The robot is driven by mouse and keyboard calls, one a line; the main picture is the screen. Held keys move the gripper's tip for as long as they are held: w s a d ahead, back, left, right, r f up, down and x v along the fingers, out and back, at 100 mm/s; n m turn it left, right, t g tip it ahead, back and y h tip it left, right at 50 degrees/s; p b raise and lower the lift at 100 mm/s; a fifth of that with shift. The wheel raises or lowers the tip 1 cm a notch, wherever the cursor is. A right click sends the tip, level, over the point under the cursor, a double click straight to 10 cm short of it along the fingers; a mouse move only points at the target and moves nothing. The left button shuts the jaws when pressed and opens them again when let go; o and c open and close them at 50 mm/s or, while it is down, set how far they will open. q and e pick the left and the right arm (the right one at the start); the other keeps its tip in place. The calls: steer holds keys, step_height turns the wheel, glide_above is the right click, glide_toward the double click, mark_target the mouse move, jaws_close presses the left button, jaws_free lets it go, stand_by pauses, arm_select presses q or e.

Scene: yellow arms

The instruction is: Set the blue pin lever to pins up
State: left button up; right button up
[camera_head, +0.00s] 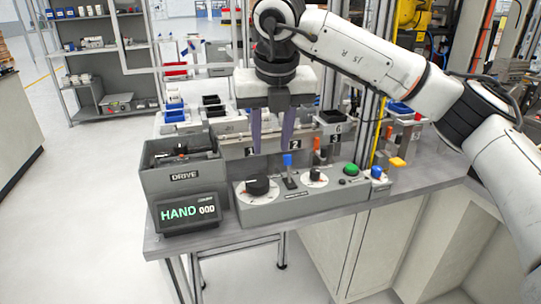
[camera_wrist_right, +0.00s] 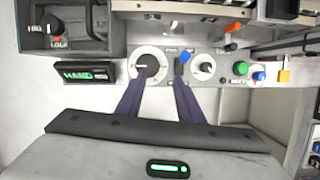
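The blue-tipped pin lever (camera_head: 287,160) stands on the sloped grey control panel (camera_head: 245,214), between two round dials; its blue tip also shows in the right wrist view (camera_wrist_right: 184,57). My right gripper (camera_head: 271,150) points down above and behind the panel, its two dark fingers apart with nothing seen between them. In the right wrist view the gripper (camera_wrist_right: 158,82) has one fingertip just below the lever, and the lever is not between the fingers. I cannot tell whether they touch. The markings by the lever are too small to read. My left gripper is not in view.
A large black dial (camera_head: 257,186) is left of the lever and a smaller dial (camera_head: 315,178) right of it. A green button (camera_head: 351,169), a blue knob (camera_head: 377,172) and a yellow block (camera_head: 398,162) lie further right. The DRIVE box (camera_head: 184,177) stands left. Numbered bins stand behind.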

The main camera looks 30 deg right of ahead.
mark_target(287, 156)
steer(key=d+r+m+h, duration=0.1)
steer(key=d+r+h, duration=0.1)
steer(key=d+r, duration=0.15)
steer(key=shift+y, duration=0.3)
steer(key=x, duration=1)
steer(key=shift+w+d+f, duration=0.1)
steer(key=shift+f, duration=0.15)
steer(key=shift+w, duration=0.1)
jaws_close()
